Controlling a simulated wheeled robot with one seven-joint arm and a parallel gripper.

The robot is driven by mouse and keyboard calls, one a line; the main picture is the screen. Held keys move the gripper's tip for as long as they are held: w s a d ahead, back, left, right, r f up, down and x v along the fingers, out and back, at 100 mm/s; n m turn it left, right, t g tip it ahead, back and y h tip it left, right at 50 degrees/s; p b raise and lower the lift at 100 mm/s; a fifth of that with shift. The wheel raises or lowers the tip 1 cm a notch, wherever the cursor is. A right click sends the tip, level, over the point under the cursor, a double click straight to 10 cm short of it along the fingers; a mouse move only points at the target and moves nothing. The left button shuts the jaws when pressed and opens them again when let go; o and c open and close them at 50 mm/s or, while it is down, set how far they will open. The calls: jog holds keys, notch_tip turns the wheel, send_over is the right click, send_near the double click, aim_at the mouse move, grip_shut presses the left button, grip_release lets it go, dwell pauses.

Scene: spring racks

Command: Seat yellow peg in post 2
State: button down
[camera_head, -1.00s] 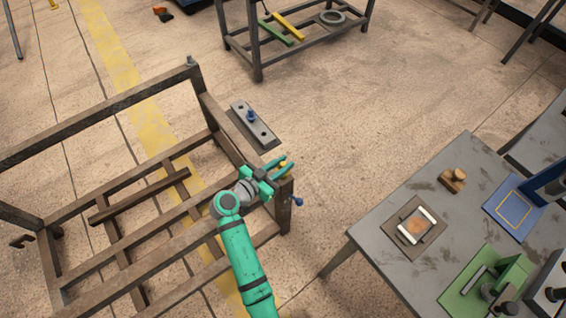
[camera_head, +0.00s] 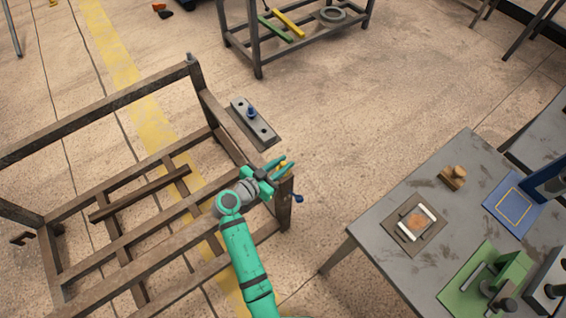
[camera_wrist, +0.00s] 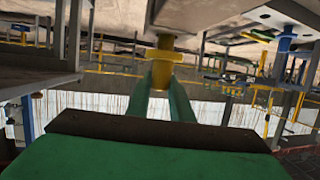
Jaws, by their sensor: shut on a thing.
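My gripper (camera_head: 283,166) is shut on the yellow peg (camera_head: 284,163), above the right front corner post (camera_head: 285,205) of the brown rack. In the wrist view the yellow peg (camera_wrist: 163,68), with a wider collar, sits between my two green fingertips (camera_wrist: 164,82). Its far end overlaps a grey surface (camera_wrist: 185,15); I cannot tell whether they touch. The gripper partly hides the post's top. Another rack post (camera_head: 193,75), with a small grey piece on top, stands farther back. No post number is readable.
A grey plate (camera_head: 264,131) with holes and an upright blue peg (camera_head: 252,111) lies beyond the rack's right rail. A grey worktable (camera_head: 380,205) with fixtures stands at the right. Bare floor separates it from the rack. A low bench (camera_head: 258,60) stands behind.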

jog(key=shift+f, duration=0.9)
jog(key=c, duration=1.5)
grip_release()
jog(key=shift+f, duration=0.1)
jog(key=v, duration=1)
jog(key=shift+s+a, duration=0.2)
jog(key=shift+s, duration=0.1)
